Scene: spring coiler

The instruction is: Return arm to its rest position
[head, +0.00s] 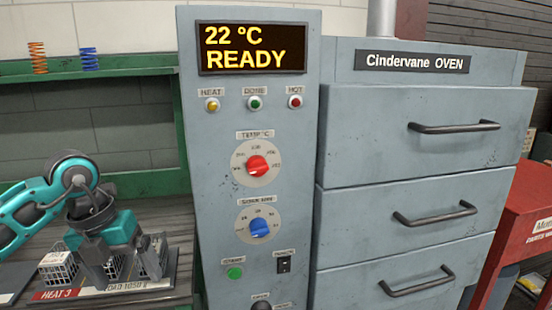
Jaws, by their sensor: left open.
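My left arm comes in from the left in teal and dark grey. My left gripper (120,266) points down and is open above and among small wire baskets at the lower left. A wire basket (59,269) with a pale tag stands left of the fingers, and another wire basket (153,262) shows at the right finger. I cannot tell whether the fingers touch the baskets. My right gripper is not in view.
A grey control panel (213,190) reads 22 °C READY. Beside it is the Cindervane oven (345,130) with its drawers shut. The baskets stand on a board (90,291) marked HEAT 3. Orange (38,58) and blue (90,60) springs stand on a green shelf (130,63). A red cabinet (515,215) is at right.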

